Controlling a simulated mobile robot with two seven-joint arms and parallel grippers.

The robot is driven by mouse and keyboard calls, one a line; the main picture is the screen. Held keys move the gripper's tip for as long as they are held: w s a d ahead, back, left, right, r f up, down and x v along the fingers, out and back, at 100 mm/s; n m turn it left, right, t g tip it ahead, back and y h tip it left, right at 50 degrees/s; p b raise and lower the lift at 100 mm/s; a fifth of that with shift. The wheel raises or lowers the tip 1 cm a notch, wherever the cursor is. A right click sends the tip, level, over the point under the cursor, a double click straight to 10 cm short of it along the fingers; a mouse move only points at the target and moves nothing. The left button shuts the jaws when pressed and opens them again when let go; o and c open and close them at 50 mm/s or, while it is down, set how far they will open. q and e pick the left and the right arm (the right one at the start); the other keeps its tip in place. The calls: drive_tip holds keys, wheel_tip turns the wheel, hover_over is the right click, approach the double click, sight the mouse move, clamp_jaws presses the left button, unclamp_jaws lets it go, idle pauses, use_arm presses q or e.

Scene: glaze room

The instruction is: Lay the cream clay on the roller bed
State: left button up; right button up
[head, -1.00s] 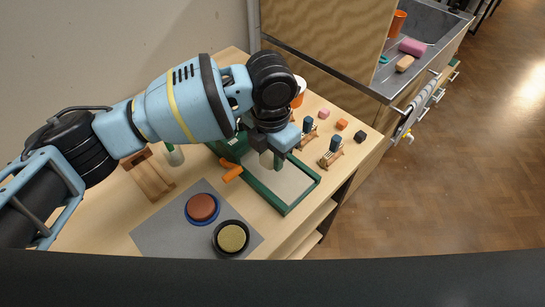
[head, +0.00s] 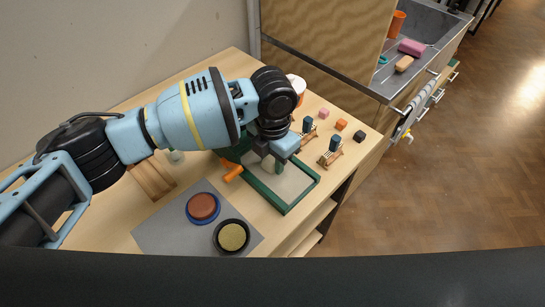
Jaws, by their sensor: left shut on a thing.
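The roller bed (head: 303,197) is a green-framed tray with a pale grey bed and an orange crank handle (head: 233,173) on its left side. My left gripper (head: 273,163) is over the far part of the bed, pointing down. It is shut on a small pale piece, which I take to be the cream clay; the gripper largely hides it. I cannot tell whether the piece touches the bed. My right gripper is not in view.
A grey mat (head: 165,233) holds a red-brown disc (head: 202,207) and a yellowish disc (head: 232,237). A sink (head: 424,22) stands beyond.

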sight(273, 165)
use_arm(q)
drive_tip(key=shift+f, duration=0.2)
drive_tip(key=o, duration=1)
drive_tip(key=shift+r, duration=0.15)
wheel_tip(273, 165, up, 12)
drive_tip(key=shift+r, duration=0.1)
